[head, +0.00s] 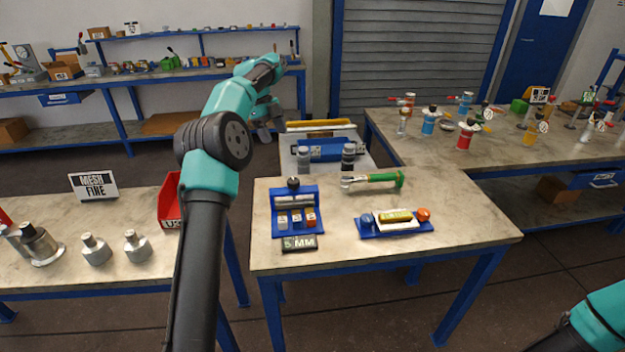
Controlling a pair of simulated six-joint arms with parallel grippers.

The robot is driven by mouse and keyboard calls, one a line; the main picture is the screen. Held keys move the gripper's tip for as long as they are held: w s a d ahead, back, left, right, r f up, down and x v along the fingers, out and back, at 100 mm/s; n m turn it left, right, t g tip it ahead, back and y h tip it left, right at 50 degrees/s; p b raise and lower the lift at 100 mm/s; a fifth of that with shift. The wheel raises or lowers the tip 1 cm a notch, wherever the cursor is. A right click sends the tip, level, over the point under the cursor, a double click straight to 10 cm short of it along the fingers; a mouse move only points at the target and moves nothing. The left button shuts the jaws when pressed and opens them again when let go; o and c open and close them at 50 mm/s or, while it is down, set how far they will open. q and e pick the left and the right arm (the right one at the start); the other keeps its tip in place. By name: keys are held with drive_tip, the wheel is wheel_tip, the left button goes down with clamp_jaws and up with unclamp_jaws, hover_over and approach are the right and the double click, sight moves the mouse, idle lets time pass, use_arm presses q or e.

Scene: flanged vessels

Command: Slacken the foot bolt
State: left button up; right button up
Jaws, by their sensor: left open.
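I cannot make out the foot bolt. A ratchet wrench with a green handle (384,179) lies at the back of the near table, its silver head to the left. A blue rack (297,226) with small socket-like blocks and a dark knob on top stands to its left. My left gripper (263,133) hangs beyond the near table's back left corner, small and partly hidden by its wrist. It is open, touches nothing that I can see, and is well away from the wrench. Only a link of my right arm shows at the lower right; its gripper is out of view.
A "5 MM" plate (299,243) lies before the rack. A blue tray (367,230) holds a yellow-topped block and an orange knob. Behind stands a grey unit with a blue block (326,149) and two dark cylinders. A red bin (170,203) and metal vessels (95,250) stand left.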

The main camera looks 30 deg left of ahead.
sight(293, 180)
use_arm(q)
drive_tip(key=shift+r, duration=0.1)
idle(0.3)
drive_tip(key=x, duration=1.7)
drive_tip(key=shift+s+d, duration=0.1)
drive_tip(key=c, duration=0.9)
